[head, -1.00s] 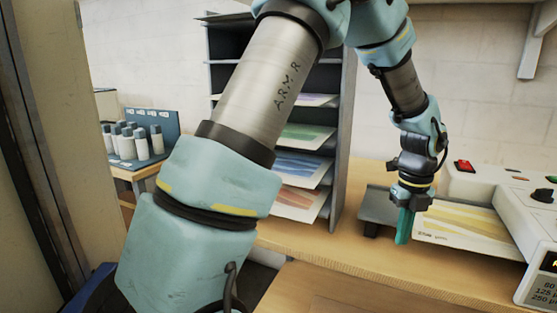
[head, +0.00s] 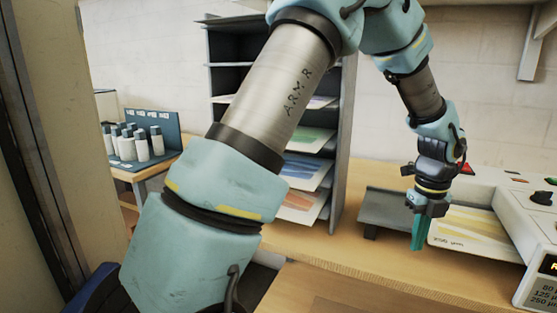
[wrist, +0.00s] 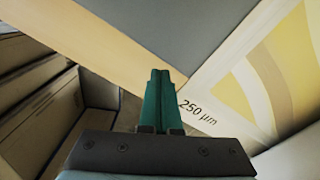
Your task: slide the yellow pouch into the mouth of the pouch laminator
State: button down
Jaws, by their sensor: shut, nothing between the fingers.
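The yellow pouch (head: 475,237), pale with yellow bands and marked 250 µm, lies flat at the right. Its right end runs up to the white pouch laminator (head: 538,225); the mouth itself is not clearly seen. My gripper (head: 418,246) points down with its teal fingers shut and empty, beside the pouch's left edge. In the wrist view the fingers (wrist: 160,78) are close against the edge of the pouch (wrist: 265,85); I cannot tell for sure whether they touch it.
A grey feed tray (head: 385,208) lies behind and left of my gripper on the wooden bench (head: 340,250). A grey shelf rack (head: 345,140) with coloured sheets stands at the back. White bottles (head: 140,145) stand at the far left. The bench front is clear.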

jog(key=shift+s+d, duration=0.25)
jog(key=shift+d, duration=0.2)
jog(key=shift+s+d, duration=0.2)
jog(key=shift+d, duration=0.25)
jog(key=shift+w+a+p, duration=0.25)
jog(key=shift+a, duration=0.35)
jog(key=shift+w+a+p, duration=0.25)
jog(key=shift+a, duration=0.3)
notch_tip(320, 180, up, 14)
jog(key=p, duration=1)
